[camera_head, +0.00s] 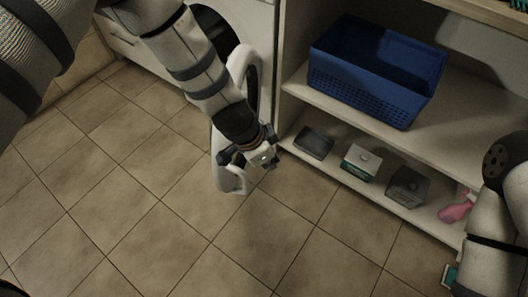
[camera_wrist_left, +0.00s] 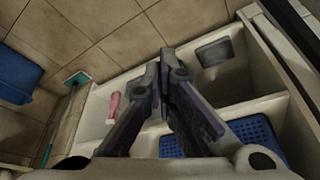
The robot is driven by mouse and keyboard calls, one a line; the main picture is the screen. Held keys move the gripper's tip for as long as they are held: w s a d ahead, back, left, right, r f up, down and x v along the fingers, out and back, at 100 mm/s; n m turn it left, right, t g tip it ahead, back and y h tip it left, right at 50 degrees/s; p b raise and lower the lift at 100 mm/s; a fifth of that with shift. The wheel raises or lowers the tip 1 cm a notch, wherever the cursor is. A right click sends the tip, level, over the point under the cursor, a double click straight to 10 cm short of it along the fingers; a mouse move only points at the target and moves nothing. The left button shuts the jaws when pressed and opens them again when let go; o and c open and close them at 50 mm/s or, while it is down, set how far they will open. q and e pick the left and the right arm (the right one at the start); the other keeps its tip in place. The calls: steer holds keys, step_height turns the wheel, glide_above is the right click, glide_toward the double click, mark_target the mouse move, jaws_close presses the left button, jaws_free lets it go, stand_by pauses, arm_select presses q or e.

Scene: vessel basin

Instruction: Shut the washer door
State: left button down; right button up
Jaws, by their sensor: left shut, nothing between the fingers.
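The white washer (camera_head: 252,22) stands at the top middle of the head view, partly behind my left arm. Its round white-rimmed door (camera_head: 232,178) is swung open and juts out over the floor, seen nearly edge-on. My left gripper (camera_head: 249,157) is at the door's lower part and overlaps it in the picture; I cannot tell whether they touch. In the left wrist view the left fingers (camera_wrist_left: 164,62) are together and empty, and the door does not show. My right arm is at the right edge of the head view; its gripper is out of sight.
Right of the door is an open shelf unit (camera_head: 290,84) with a blue basket (camera_head: 372,68) above. Below are a dark grey item (camera_head: 314,143), a green-and-white box (camera_head: 361,163), a grey box (camera_head: 407,187) and a pink bottle (camera_head: 456,208). The tiled floor (camera_head: 130,190) at left is clear.

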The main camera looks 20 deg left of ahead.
arm_select(q)
steer(key=s+a, duration=0.1)
steer(key=s+a+f+p, duration=0.1)
steer(key=shift+s+a, duration=0.25)
steer(key=shift+a, duration=0.15)
